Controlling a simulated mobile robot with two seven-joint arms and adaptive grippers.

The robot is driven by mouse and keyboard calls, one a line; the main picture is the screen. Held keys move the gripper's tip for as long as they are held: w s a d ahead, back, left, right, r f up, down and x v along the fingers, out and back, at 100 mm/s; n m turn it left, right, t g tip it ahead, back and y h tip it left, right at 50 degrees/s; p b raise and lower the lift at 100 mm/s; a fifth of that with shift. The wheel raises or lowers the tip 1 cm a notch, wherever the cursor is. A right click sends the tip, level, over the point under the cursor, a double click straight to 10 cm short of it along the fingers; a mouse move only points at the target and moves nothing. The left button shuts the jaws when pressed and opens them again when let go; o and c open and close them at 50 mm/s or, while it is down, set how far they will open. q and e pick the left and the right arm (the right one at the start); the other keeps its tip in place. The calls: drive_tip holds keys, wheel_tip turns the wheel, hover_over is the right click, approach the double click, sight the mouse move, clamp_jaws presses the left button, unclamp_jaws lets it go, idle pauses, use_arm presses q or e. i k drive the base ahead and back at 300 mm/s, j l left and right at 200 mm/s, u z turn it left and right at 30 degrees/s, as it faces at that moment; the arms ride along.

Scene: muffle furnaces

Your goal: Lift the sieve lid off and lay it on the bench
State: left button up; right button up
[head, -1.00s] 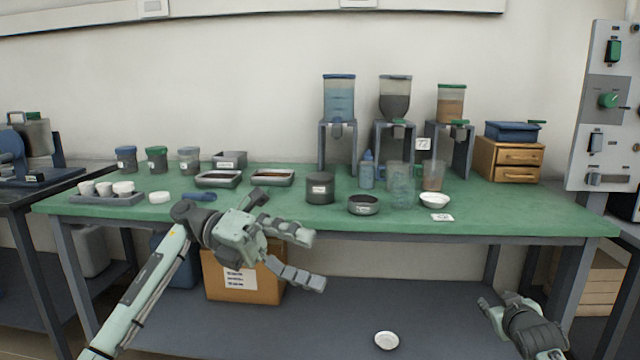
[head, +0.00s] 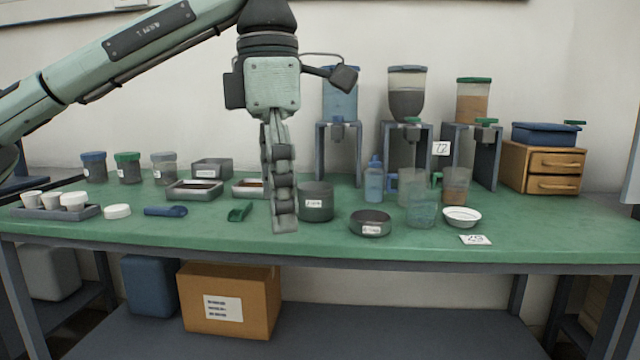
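A dark grey round container with a white label (head: 317,204), which looks like the lidded sieve, stands upright on the green bench (head: 320,250). Its flat top (head: 316,187) appears closed; I cannot make out a lid seam. A shallower dark round pan (head: 370,224) stands to its right, nearer the front edge. My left gripper (head: 281,222) points straight down, just left of the sieve in the picture, with nothing visible in it. Its fingers overlap edge-on, so their opening is unclear. It covers part of a tray behind. My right gripper is out of view.
A green scoop (head: 240,212) and a blue scoop (head: 166,211) lie left of the gripper. Clear beakers (head: 421,214), a blue bottle (head: 374,184) and a white dish (head: 462,216) stand to the right.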

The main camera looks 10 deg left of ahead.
sight(312, 189)
drive_tip(key=i, duration=1.35)
